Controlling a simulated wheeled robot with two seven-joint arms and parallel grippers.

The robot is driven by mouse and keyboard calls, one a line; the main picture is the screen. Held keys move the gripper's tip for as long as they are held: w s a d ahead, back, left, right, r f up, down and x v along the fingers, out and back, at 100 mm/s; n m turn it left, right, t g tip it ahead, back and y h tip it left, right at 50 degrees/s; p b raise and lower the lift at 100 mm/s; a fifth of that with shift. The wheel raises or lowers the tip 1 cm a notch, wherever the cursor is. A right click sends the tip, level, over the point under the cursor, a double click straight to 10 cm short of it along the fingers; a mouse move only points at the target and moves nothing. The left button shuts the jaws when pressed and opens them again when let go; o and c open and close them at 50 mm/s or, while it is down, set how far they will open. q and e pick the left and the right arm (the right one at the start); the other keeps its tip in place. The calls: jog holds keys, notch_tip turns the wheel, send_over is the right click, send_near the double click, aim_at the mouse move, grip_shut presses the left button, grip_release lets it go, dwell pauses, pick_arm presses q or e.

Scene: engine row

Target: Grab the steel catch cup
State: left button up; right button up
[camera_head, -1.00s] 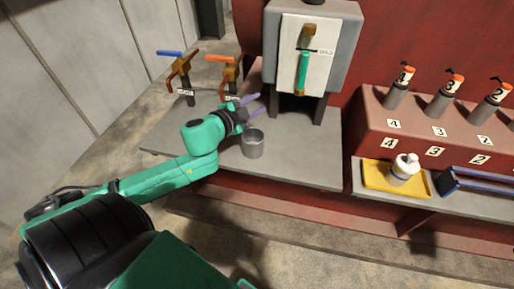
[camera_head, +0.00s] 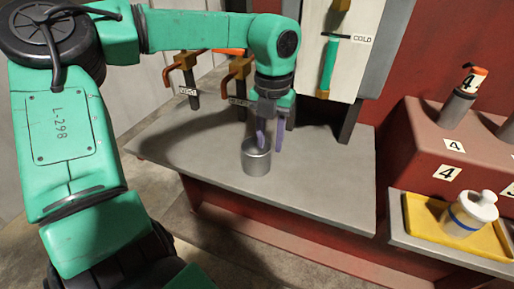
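The steel catch cup (camera_head: 256,162) stands upright on the grey shelf, near its front edge. My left gripper (camera_head: 270,142) points down at the cup from above. Its two purple fingers are apart. One finger overlaps the cup's mouth in the picture and the other is just right of the cup, so the right wall appears to lie between them. I cannot tell whether either finger touches it. My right gripper is not in view.
The grey shelf (camera_head: 325,190) is clear right of the cup. Valves with brown bodies (camera_head: 185,65) stand behind, left of the white gauge panel marked COLD (camera_head: 343,70). At right, a white bottle (camera_head: 470,212) stands on a yellow tray (camera_head: 425,222).

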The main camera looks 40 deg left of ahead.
aim_at(268, 168)
pick_arm(q)
jog(key=f, duration=0.7)
jog(key=shift+w+a+f, duration=0.1)
jog(key=shift+w+a, duration=0.1)
jog(key=shift+a, duration=0.05)
grip_shut()
dwell(0.9)
